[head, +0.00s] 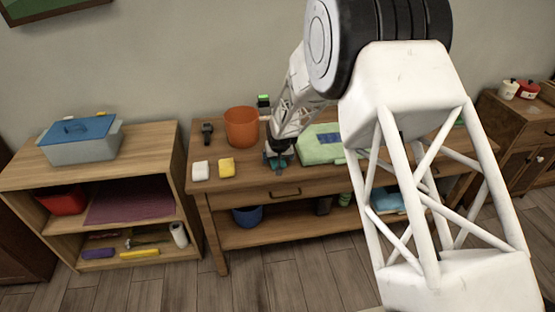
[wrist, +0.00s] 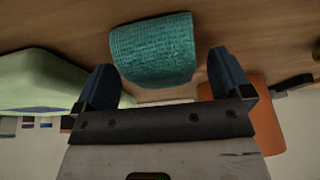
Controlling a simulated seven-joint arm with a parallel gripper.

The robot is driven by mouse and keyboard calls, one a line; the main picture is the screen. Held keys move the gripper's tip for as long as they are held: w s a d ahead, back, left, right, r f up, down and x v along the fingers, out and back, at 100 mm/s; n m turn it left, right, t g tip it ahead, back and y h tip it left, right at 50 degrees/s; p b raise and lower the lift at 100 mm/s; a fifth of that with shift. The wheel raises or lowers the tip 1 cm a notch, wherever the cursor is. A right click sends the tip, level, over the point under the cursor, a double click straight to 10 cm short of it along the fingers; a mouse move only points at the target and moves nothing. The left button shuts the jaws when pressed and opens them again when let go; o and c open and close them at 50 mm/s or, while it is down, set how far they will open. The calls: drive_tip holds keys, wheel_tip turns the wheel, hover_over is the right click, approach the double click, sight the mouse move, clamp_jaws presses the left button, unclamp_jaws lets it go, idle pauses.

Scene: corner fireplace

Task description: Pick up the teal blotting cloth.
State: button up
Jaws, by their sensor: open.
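The teal blotting cloth (wrist: 153,50) lies on the wooden table top, seen in the wrist view just beyond my gripper. It has a ribbed or woven texture and a rounded near edge. My gripper (wrist: 162,85) is open, with one dark finger on each side and the cloth ahead of and between the fingertips. I cannot tell whether the fingers touch it. In the head view my gripper (head: 279,157) is low over the table, and the cloth is mostly hidden there by the gripper.
A white block (head: 200,171) and a yellow block (head: 227,167) sit at the table's front left. A dark small object (head: 207,133) stands behind them.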

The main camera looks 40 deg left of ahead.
drive_tip(key=shift+c, duration=0.3)
drive_tip(key=c, duration=0.9)
drive_tip(key=shift+c, duration=0.3)
drive_tip(key=shift+r, duration=0.1)
drive_tip(key=shift+r, duration=0.8)
wheel_tip(320, 180, up, 2)
drive_tip(key=shift+s+d, duration=0.1)
drive_tip(key=s+d+r, duration=0.1)
drive_tip(key=s+d, duration=1)
drive_tip(key=shift+d+r, duration=0.1)
